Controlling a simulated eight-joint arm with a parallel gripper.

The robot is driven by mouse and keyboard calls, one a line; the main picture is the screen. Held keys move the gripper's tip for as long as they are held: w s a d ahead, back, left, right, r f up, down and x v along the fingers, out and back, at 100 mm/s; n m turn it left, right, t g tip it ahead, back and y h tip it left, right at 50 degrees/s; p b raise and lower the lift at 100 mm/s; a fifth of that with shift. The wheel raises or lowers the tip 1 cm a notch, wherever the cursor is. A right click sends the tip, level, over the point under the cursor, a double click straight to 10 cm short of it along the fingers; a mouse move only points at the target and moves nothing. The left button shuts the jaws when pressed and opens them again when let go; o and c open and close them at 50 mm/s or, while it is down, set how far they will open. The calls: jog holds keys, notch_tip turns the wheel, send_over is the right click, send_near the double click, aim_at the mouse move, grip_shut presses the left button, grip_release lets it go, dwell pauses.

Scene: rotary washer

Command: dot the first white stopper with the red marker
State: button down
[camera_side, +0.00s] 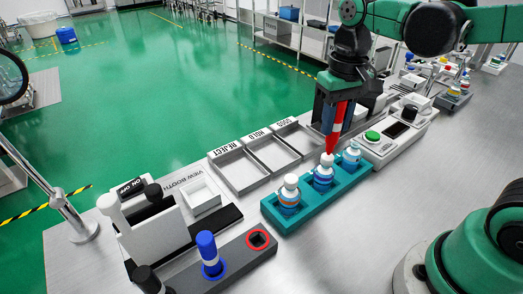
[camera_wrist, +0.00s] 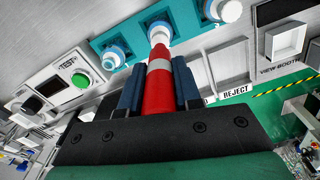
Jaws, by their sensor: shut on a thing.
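My gripper (camera_side: 335,122) is shut on the red marker (camera_side: 336,128), which has a white band and points down. In the wrist view the red marker (camera_wrist: 158,92) sits between my blue fingers (camera_wrist: 158,80). Its tip is at or just above the stopper of the middle vial (camera_side: 323,176); I cannot tell whether they touch. Three white-stoppered vials stand upright in the teal rack (camera_side: 350,187). The near vial (camera_side: 289,193) has a white stopper (camera_side: 291,180). The far vial (camera_side: 351,154) is beside the marker. No dot is visible on the stoppers.
A blue marker (camera_side: 207,246) stands in a grey holder (camera_side: 232,262) beside an empty red-ringed socket (camera_side: 258,239). Reject, hold and good trays (camera_side: 240,172) lie behind the rack. A tester with a green button (camera_side: 372,135) is right of it; the view booth (camera_side: 150,225) is left.

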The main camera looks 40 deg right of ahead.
jog(key=shift+f, duration=0.3)
dwell(0.8)
jog(key=shift+r, duration=3.5)
